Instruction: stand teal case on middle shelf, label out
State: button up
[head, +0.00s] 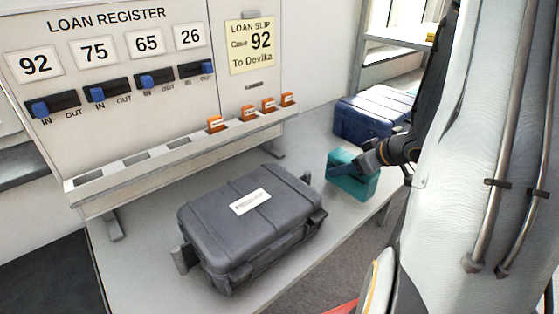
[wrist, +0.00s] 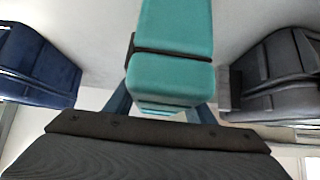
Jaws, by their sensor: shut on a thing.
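The teal case (head: 352,182) is at the right end of the table, between the grey case and the blue case. My gripper (head: 368,161) is shut on it from the right, with dark fingers against its upper part. In the wrist view the teal case (wrist: 172,80) fills the top middle, with a dark band across it. No label shows on its visible faces. I cannot tell whether it touches the table. A shelf unit (head: 400,42) shows partly behind my arm at the upper right; its middle shelf cannot be made out.
A large grey case (head: 250,225) lies on the white table (head: 135,270); a blue case (head: 370,118) sits behind the teal one. The loan register board (head: 120,90) with switches, orange tags and a loan slip (head: 250,45) stands at the back. The table's front left is clear.

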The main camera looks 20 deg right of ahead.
jog(key=w+a, duration=0.2)
jog(key=w, duration=0.3)
jog(key=w+a+p, duration=0.1)
jog(key=w+a, duration=0.1)
jog(key=w, duration=0.4)
jog(key=w+a, duration=0.2)
jog(key=w, duration=0.3)
jog(key=shift+w+a+p, duration=0.3)
jog(key=shift+w+p, duration=0.05)
jog(key=shift+f, duration=1.7)
jog(key=shift+f, duration=0.1)
jog(key=o, duration=1.2)
jog(key=shift+f, duration=0.1)
jog(key=shift+c, duration=0.2)
jog(key=o, duration=0.4)
